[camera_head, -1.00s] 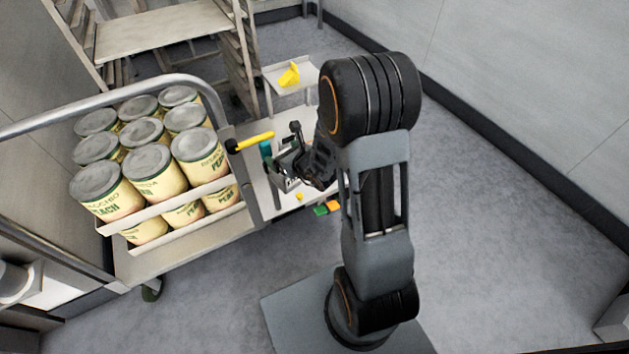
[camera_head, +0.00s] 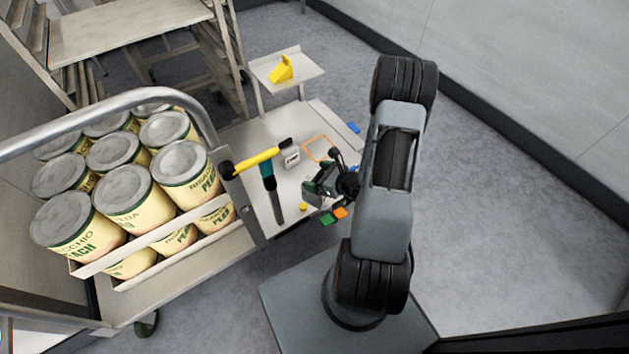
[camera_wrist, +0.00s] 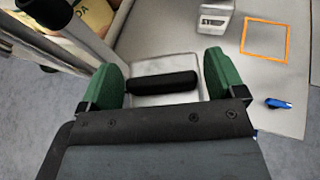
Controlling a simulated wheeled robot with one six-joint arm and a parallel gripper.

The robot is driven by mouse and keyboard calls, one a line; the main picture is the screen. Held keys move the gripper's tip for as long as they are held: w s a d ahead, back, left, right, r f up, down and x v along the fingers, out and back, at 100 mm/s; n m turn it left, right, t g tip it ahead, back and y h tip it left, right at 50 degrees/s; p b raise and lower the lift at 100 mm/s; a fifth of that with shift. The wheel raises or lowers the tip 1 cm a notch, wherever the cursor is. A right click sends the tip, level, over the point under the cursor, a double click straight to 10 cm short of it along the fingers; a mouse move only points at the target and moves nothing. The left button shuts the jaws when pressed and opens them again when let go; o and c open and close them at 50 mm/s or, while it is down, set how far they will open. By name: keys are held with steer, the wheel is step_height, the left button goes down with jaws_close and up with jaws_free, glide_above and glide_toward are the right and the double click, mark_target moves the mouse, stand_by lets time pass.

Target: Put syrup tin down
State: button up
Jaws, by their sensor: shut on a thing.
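My gripper (camera_wrist: 162,84) is shut on a pale metal tin (camera_wrist: 165,98), which I take as the syrup tin. The tin's black bar handle (camera_wrist: 150,84) lies between the green fingers. My black gripper body hides the tin's lower part, and I cannot read its label. In the head view my gripper (camera_head: 318,190) is above the right part of a light table (camera_head: 240,140); contact below the tin is hidden. A similar labelled tin (camera_head: 291,158) stands apart, left of an orange square outline (camera_head: 319,137); it also shows in the wrist view (camera_wrist: 215,18).
A cart (camera_head: 170,290) with large peach cans (camera_head: 125,190) stands left. The orange outline is empty.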

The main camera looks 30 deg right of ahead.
steer(key=w+d+f+b, duration=0.1)
steer(key=w+f+b, duration=0.5)
steer(key=w+f, duration=0.5)
steer(key=shift+d+f, duration=0.3)
steer(key=shift+d, duration=0.1)
steer(key=shift+f+b, duration=0.15)
steer(key=shift+b, duration=0.15)
steer(key=o, duration=1.6)
